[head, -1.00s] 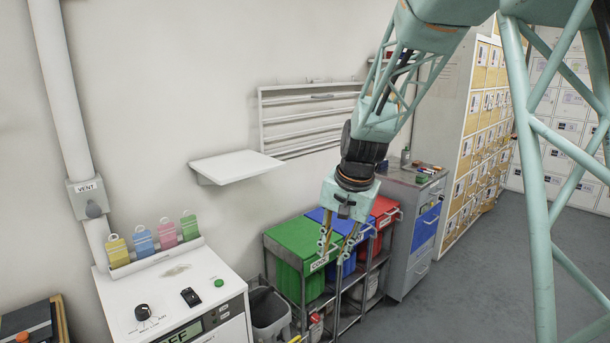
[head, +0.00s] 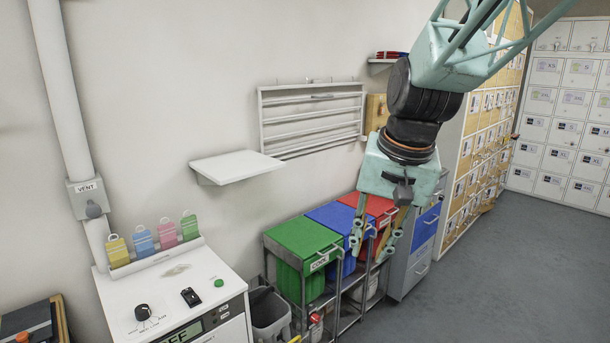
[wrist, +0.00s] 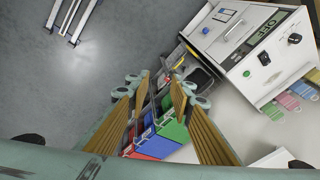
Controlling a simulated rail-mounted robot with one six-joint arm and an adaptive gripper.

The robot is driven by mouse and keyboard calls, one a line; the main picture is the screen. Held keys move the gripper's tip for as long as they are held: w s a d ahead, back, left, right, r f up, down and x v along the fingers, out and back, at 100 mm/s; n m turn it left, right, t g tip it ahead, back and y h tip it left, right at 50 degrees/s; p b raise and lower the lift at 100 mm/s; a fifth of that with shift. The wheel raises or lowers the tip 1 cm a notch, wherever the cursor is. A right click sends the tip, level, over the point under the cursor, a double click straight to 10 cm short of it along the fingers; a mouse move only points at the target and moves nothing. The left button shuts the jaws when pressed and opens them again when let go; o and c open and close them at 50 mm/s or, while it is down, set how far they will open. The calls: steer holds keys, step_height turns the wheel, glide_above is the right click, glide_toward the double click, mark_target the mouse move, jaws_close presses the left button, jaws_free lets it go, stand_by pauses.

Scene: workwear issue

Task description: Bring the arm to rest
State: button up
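My gripper (head: 373,249) hangs from my teal arm in front of the blue and red bins in the head view, its fingers pointing down. In the wrist view my gripper (wrist: 160,90) shows its two fingers apart with a clear gap between the tips. Nothing is held between them.
Green (head: 303,244), blue (head: 338,219) and red (head: 372,206) lidded bins stand in a metal rack along the wall. Lockers (head: 562,110) line the back right. Grey floor (head: 490,280) is open at right.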

steer(key=s+d+r+n, duration=0.1)
steer(key=s+d, duration=0.1)
steer(key=s, duration=0.8)
steer(key=s+d+r+n, duration=0.1)
steer(key=s+d+r, duration=0.1)
steer(key=s, duration=0.8)
steer(key=s+d+r+n+h, duration=0.1)
steer(key=s+d, duration=0.2)
steer(key=s, duration=0.8)
steer(key=shift+d+r+t, duration=0.2)
steer(key=shift+t, duration=0.2)
steer(key=shift+o, duration=0.9)
steer(key=shift+w, duration=0.1)
stand_by(0.4)
